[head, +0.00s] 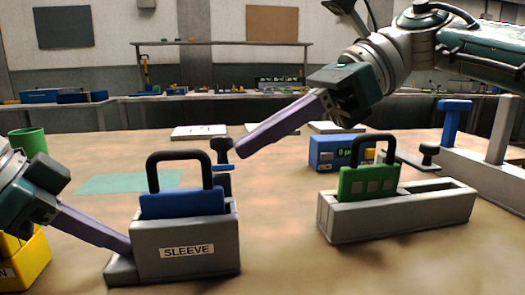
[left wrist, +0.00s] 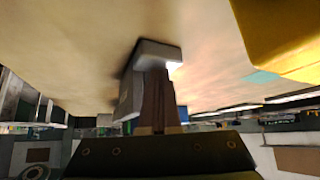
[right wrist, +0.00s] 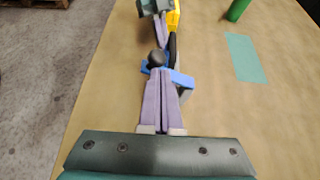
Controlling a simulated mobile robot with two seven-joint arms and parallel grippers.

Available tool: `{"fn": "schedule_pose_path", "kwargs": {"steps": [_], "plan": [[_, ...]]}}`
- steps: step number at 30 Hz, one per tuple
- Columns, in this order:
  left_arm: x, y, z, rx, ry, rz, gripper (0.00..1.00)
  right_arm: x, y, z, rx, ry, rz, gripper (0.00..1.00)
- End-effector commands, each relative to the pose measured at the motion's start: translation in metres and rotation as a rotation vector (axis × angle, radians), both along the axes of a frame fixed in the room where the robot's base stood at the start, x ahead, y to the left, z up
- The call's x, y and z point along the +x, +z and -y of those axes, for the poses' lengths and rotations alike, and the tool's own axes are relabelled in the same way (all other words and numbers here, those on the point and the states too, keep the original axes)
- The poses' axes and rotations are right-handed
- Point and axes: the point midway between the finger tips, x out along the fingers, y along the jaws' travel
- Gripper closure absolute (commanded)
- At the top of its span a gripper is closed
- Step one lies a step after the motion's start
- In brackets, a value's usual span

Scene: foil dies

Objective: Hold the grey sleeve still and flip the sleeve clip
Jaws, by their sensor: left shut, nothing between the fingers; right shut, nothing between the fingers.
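The grey sleeve (head: 218,230) stands on the table at left, its label reading SLEEVE. A blue die (head: 182,204) with a black loop handle sits upright in it. My left gripper (head: 128,246) is shut and empty, its tips at the sleeve's left end, by the low foot; contact is unclear. The left wrist view shows the sleeve's grey side (left wrist: 128,95) beside the fingers. A black knob on a blue lever (head: 222,148), seemingly the sleeve clip, rises behind the sleeve's right end; it also shows in the right wrist view (right wrist: 156,59). My right gripper (head: 241,150) is shut, empty, close to the knob.
A green die (head: 368,184) sits in a long grey holder (head: 400,215) at right. A blue box (head: 330,153) and a blue T-handle fixture (head: 454,118) stand behind it. A yellow bin (head: 30,262) and a green cup (head: 28,142) are at far left. Table between sleeve and holder is clear.

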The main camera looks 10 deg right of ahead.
Motion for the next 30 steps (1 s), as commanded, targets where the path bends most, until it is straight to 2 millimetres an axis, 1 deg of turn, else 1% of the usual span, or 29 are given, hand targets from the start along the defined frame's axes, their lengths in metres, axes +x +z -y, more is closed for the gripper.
{"fn": "schedule_pose_path", "kwargs": {"steps": [1, 6, 16, 23, 30], "plan": [[-0.002, -0.004, 0.000, 0.004, -0.002, -0.008, 1.00, 0.003, 0.003, 0.000, 0.000, 0.000, 0.001, 1.00], [-0.002, -0.004, 0.000, 0.004, -0.002, -0.008, 1.00, 0.013, 0.011, -0.001, 0.001, 0.000, 0.001, 1.00], [-0.002, -0.004, 0.000, 0.005, -0.002, -0.009, 1.00, 0.030, 0.019, -0.001, 0.000, -0.001, -0.001, 1.00], [-0.002, -0.004, 0.000, 0.005, -0.002, -0.009, 1.00, 0.036, 0.020, -0.001, 0.000, 0.003, -0.003, 1.00], [-0.002, -0.004, 0.000, 0.005, -0.002, -0.009, 1.00, 0.036, 0.020, -0.001, 0.001, 0.004, -0.003, 1.00]]}}
